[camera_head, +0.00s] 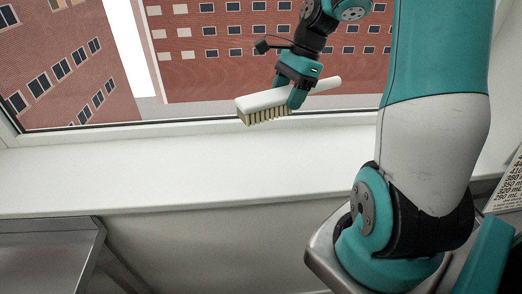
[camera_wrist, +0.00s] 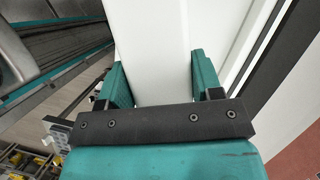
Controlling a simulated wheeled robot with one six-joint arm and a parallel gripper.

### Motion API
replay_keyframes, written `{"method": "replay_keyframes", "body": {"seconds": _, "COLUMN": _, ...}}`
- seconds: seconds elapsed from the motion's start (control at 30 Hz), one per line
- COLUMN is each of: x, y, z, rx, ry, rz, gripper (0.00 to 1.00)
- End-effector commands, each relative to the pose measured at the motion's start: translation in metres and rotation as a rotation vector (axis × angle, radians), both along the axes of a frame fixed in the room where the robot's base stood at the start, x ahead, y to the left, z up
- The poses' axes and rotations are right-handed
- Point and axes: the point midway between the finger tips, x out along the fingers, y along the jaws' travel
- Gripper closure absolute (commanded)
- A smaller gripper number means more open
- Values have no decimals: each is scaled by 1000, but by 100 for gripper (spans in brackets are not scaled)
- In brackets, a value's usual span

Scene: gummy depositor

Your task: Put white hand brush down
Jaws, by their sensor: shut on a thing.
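The white hand brush (camera_head: 264,102) has a white handle and tan bristles. In the head view it is in the air in front of the window, above the white sill, with its bristles facing down and its handle pointing right. In the wrist view the white brush (camera_wrist: 152,45) fills the space between the two teal fingers of my gripper (camera_wrist: 160,82). The bristles are hidden in that view.
A wide white window sill (camera_head: 180,165) runs below the brush and looks clear. A metal surface (camera_head: 45,250) stands at the lower left. A printed sheet (camera_head: 506,185) is at the right edge. In the wrist view, yellow and dark items (camera_wrist: 25,160) lie at the lower left.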

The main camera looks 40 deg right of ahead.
Motion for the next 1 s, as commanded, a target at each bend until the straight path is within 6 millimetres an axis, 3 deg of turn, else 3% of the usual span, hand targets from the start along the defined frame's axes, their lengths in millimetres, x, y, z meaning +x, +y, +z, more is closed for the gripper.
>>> {"method": "replay_keyframes", "body": {"seconds": 0.4, "x": 1, "y": 6, "z": -113, "rx": 4, "ry": 7, "rz": 11, "gripper": 70}}
{"method": "replay_keyframes", "body": {"seconds": 0.83, "x": 0, "y": 4, "z": -168, "rx": 2, "ry": 4, "rz": 7, "gripper": 70}}
{"method": "replay_keyframes", "body": {"seconds": 1.0, "x": 1, "y": 3, "z": -178, "rx": -1, "ry": 1, "rz": 6, "gripper": 70}}
